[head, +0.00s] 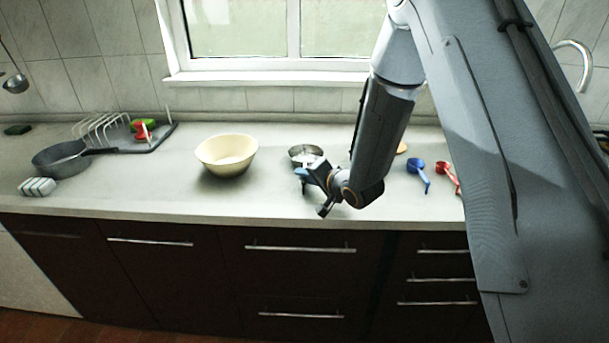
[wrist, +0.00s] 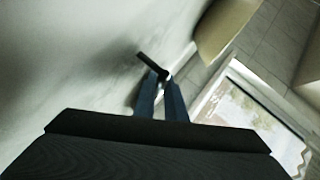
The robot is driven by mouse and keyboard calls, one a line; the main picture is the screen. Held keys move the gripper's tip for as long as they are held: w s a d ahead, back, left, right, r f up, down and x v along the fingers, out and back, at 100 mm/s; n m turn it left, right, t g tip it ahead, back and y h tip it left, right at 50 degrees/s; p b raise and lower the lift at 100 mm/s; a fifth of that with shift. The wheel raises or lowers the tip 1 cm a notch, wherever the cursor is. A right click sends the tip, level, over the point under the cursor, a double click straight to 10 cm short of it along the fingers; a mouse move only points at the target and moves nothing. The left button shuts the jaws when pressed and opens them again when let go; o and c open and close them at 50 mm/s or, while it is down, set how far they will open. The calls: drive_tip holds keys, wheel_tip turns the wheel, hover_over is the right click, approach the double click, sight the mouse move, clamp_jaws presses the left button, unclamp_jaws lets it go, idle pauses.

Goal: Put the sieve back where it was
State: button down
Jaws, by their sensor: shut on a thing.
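The sieve (head: 305,152) is a small round metal bowl shape in the head view, just behind my gripper and right of the cream bowl. My gripper (head: 302,174) is low over the counter, with blue fingers. In the wrist view the fingers of my gripper (wrist: 160,88) are close together, shut on the sieve's dark handle (wrist: 150,64). The handle's end sticks out to the upper left of the fingertips. Most of the sieve's bowl is hidden in the wrist view. I cannot tell whether the sieve touches the counter.
A cream bowl (head: 227,156) stands left of the sieve. A blue scoop (head: 419,172) and a red scoop (head: 447,176) lie to the right. A grey pan (head: 62,160), a dish rack (head: 150,138) and a striped block (head: 38,187) are at left. The counter (head: 140,190) between is clear.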

drive_tip(key=shift+f, duration=0.25)
drive_tip(key=c, duration=2.1)
unclamp_jaws()
